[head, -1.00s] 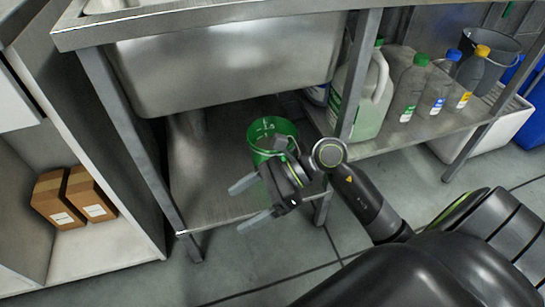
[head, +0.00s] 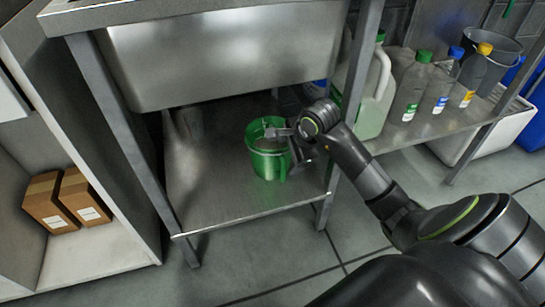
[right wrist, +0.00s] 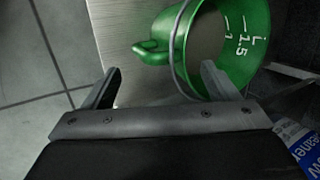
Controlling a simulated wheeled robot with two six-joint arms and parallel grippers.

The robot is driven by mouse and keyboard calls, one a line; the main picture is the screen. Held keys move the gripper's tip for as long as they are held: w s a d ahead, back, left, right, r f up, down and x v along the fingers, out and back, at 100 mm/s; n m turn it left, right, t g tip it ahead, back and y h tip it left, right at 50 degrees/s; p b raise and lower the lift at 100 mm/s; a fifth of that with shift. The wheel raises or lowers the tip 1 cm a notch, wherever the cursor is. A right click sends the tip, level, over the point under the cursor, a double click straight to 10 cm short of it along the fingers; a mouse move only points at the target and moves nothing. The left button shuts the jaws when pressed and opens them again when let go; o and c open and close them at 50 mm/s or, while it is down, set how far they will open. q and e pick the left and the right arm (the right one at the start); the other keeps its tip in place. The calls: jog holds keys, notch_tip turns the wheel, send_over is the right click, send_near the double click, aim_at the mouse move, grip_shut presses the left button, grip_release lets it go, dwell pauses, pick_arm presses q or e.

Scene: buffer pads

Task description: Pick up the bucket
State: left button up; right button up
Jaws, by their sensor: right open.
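The green bucket (head: 266,167) stands upright on the lower metal shelf under the sink. My right gripper (head: 284,145) is open at the bucket's right side, near its rim, and partly covers it. In the right wrist view the bucket (right wrist: 250,62) shows at the top right with white volume marks. Its green side grip (right wrist: 152,52) lies ahead of the gap between the open fingers of my right gripper (right wrist: 158,80). The thin wire handle (right wrist: 174,50) runs near the right finger. I cannot tell whether that finger touches the bucket. My left gripper is not in view.
The steel sink (head: 225,60) hangs above the lower shelf (head: 215,205). A table leg (head: 352,75) stands close to my right arm. Bottles (head: 410,92) and a grey bucket (head: 497,62) stand on the right shelf. Cardboard boxes (head: 50,203) sit at left.

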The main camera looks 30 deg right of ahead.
aim_at(284, 158)
jog(key=b+x, duration=0.1)
jog(key=x, duration=0.1)
jog(key=b+x, duration=0.1)
jog(key=x, duration=0.1)
jog(key=shift+a, duration=0.25)
